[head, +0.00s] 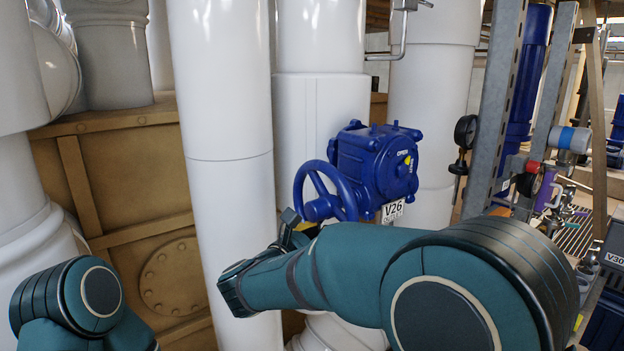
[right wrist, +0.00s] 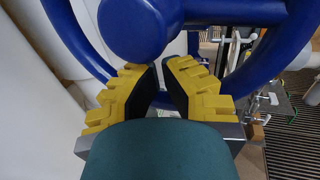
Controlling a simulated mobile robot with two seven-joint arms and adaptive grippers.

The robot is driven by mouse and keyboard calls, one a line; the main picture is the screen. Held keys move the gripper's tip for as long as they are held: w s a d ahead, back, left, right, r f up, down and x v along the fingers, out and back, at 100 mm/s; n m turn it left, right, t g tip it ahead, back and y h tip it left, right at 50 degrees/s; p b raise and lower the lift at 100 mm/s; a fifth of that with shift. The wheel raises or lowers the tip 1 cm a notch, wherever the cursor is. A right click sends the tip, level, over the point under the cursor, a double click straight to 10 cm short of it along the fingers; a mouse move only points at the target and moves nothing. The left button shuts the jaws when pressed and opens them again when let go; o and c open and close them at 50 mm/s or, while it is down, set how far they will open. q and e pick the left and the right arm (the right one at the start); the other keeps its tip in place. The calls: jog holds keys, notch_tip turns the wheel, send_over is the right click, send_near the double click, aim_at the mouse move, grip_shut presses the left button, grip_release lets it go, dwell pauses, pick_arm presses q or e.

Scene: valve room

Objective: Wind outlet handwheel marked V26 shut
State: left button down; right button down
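The blue handwheel (head: 347,197) stands on the side of a blue gearbox (head: 372,160) in the middle of the head view. A white tag reading V26 (head: 392,211) hangs below the gearbox. My right gripper (head: 290,222) is at the wheel's lower left rim, partly hidden by my forearm. In the right wrist view, its yellow fingers (right wrist: 162,68) are apart, with the wheel's hub (right wrist: 135,28) just beyond the tips and the rim (right wrist: 245,82) passing on both sides. I cannot tell whether the rim lies between the pads. My left gripper is out of view.
Thick white pipes (head: 222,130) stand left of and behind the valve. A grey metal frame (head: 495,105) with a gauge (head: 466,132) and small fittings is at the right. A brown panelled wall (head: 130,190) is behind at the left.

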aim_at(309, 220)
jog(key=shift+w+a+r+p, duration=0.3)
jog(key=shift+w+a+p, duration=0.1)
jog(key=shift+w+p, duration=0.15)
jog(key=shift+a, duration=0.15)
jog(key=shift+w, duration=0.1)
jog(key=shift+w+a+r+p, duration=0.5)
jog(key=shift+w+r+p, duration=0.05)
jog(key=shift+p, duration=0.35)
